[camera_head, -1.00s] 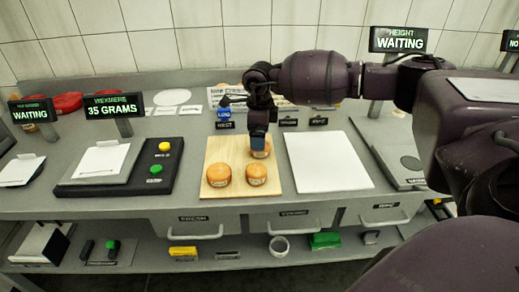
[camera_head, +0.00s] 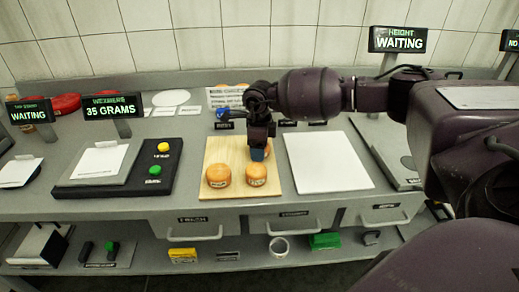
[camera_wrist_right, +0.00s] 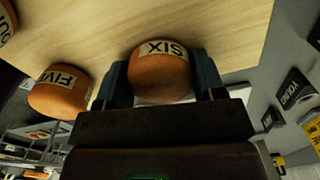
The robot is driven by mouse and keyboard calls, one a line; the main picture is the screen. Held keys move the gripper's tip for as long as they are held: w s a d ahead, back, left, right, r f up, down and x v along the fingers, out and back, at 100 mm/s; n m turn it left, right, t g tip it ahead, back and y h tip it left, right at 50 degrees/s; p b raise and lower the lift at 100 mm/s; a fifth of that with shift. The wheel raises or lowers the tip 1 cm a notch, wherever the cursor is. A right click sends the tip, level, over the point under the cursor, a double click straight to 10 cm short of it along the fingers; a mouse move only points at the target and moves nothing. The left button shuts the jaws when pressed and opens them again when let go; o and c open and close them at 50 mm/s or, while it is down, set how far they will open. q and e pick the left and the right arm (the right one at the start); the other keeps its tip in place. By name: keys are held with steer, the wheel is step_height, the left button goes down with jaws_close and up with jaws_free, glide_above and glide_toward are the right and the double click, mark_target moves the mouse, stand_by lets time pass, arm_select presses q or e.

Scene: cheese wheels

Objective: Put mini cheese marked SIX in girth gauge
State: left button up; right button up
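The cheese marked SIX (camera_wrist_right: 160,75) is a small orange wheel with a pale label. It stands on a wooden board and shows between the two fingers of my right gripper (camera_wrist_right: 162,82) in the right wrist view. The fingers are spread, one on each side and close to it; contact is not clear. In the head view my right gripper (camera_head: 260,153) is low over the back of the board and partly hides this cheese (camera_head: 268,149). My left gripper is not in view. No display is clearly readable as the girth gauge; a left one (camera_head: 30,110) reads WAITING under a blurred heading.
The cheese marked FIVE (camera_wrist_right: 60,92) and another cheese (camera_head: 218,175) stand close by on the wooden board (camera_head: 228,150). A white board (camera_head: 325,160) lies to the right. A scale reading 35 GRAMS (camera_head: 112,106) and a HEIGHT display (camera_head: 398,39) flank them.

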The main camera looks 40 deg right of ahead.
steer(key=shift+c, duration=1.4)
steer(key=shift+r, duration=0.1)
